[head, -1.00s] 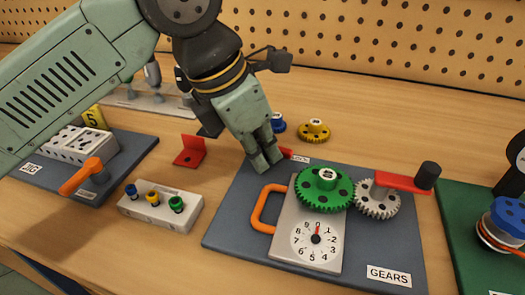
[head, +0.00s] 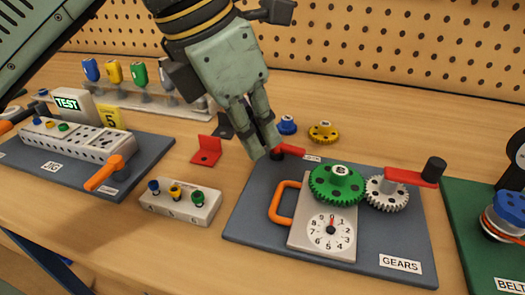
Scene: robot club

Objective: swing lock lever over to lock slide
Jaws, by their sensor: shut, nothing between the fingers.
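The gears board (head: 375,246) is a dark blue-grey plate. On it lies a light grey slide (head: 309,232) with an orange handle (head: 277,204), a green gear (head: 337,184) and a numbered dial (head: 330,230). A small red lever (head: 290,149) with a dark pivot sits at the board's back left edge, pointing right. My gripper (head: 263,143) is shut and empty, pointing down just left of the lever. Its fingertips partly cover the pivot end; I cannot tell whether they touch it.
A white gear (head: 386,193) with a red crank (head: 408,177) stands right of the green gear. Blue (head: 287,125) and yellow (head: 323,132) gears lie behind. A red bracket (head: 207,150) and a white peg block (head: 181,203) stand left. A green board (head: 470,235) lies right.

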